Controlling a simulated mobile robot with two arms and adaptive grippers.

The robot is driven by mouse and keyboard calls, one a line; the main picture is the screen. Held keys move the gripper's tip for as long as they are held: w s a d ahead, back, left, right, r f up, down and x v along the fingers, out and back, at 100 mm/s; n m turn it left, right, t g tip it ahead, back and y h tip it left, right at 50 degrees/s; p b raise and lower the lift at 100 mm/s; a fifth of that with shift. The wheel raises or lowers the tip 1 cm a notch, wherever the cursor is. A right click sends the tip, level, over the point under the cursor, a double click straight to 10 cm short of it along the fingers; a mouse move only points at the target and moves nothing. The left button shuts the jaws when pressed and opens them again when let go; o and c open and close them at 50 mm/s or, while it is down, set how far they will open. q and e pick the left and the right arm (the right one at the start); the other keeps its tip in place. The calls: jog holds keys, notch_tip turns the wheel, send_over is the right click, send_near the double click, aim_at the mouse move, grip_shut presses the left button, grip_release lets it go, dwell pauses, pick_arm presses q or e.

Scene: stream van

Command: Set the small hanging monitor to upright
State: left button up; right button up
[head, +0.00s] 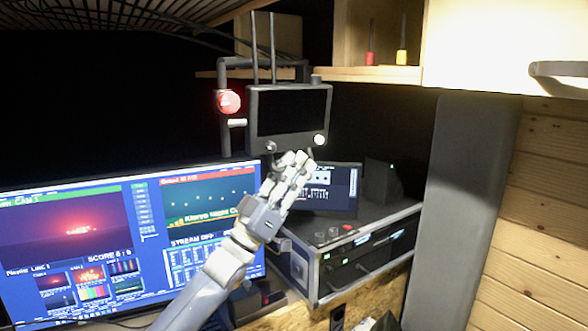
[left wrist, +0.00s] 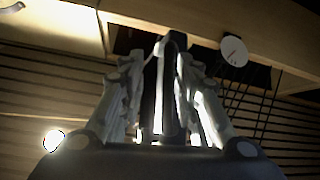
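The small hanging monitor (head: 289,113) is a dark box with a black screen, a knob at its lower right and a bracket at its left. It hangs above the large screen in the head view and looks near upright; its exact tilt is hard to tell. My left gripper (head: 298,160) reaches up to its lower edge. In the left wrist view, the fingers (left wrist: 163,70) close in on both sides of a dark slab that looks like the monitor's edge (left wrist: 166,90). The gripper looks shut on it; the contact is partly in shadow. My right gripper is not in view.
A large lit screen (head: 80,235) stands below left. A small lit display (head: 330,190) sits on a rack case (head: 350,240) at the right. A red light (head: 229,102) is beside the bracket. A wooden shelf (head: 370,74) and cables are above.

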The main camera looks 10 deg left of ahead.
pick_arm(q)
jog(key=shift+w+a, duration=0.1)
jog(key=shift+w, duration=0.05)
jog(key=shift+a+f, duration=0.1)
jog(key=shift+f, duration=0.05)
jog(key=v, duration=1.1)
jog(key=shift+s+f, duration=0.2)
jog(key=shift+s, duration=0.05)
jog(key=shift+a, duration=0.15)
